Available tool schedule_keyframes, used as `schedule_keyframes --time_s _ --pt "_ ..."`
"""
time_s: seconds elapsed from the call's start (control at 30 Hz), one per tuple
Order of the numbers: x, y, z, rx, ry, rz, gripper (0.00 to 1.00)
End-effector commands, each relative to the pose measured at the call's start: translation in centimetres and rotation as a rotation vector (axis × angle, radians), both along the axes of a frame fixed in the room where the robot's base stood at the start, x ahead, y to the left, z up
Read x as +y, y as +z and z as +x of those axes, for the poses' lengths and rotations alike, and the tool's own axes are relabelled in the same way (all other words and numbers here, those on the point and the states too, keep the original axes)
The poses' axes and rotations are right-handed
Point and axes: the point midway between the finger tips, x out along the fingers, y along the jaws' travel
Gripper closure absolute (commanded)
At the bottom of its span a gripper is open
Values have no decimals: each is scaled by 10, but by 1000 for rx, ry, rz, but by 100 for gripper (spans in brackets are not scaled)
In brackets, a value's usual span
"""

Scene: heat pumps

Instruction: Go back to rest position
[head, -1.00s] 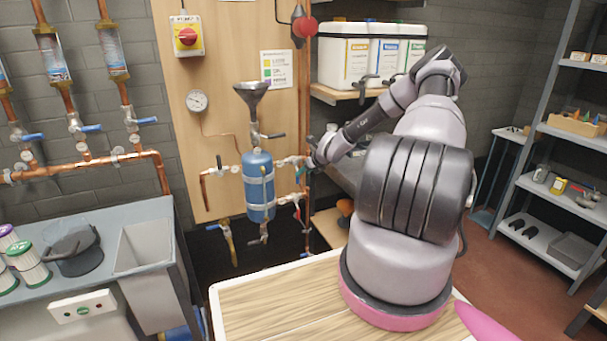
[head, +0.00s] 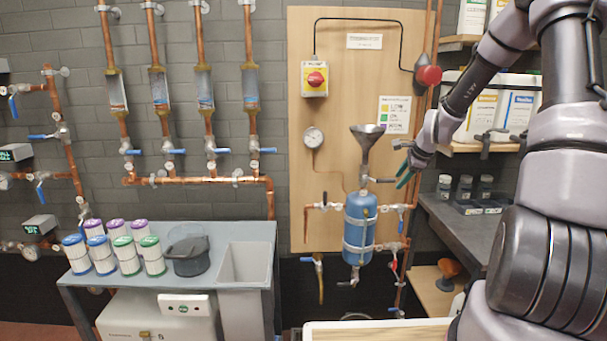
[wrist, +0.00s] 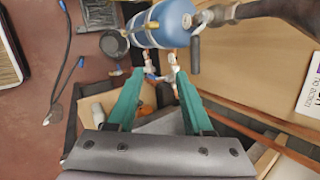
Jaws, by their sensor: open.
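My gripper (head: 404,179) is to the right of the blue tank (head: 360,226) in the head view. Its two green fingers are apart with nothing between them, as the wrist view also shows (wrist: 160,85). In the wrist view the blue tank (wrist: 163,22) lies beyond the fingertips, with small valves below it. A grey funnel (head: 367,142) stands above the tank. My arm comes in from the right side of the head view, bent at the elbow.
A wooden panel (head: 340,110) carries a red switch (head: 315,79) and a gauge (head: 313,137). Shelves with white canisters (head: 514,108) stand behind my arm. A grey bench (head: 265,235) with several filter cartridges (head: 103,255) is at left.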

Motion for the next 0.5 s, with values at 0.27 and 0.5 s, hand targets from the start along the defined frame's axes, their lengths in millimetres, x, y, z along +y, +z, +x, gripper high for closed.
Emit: schedule_keyframes --time_s 0.27,0.5 --pt "30 111 -74 -41 354 -307 49" --pt "50 188 -158 -88 610 -510 49"
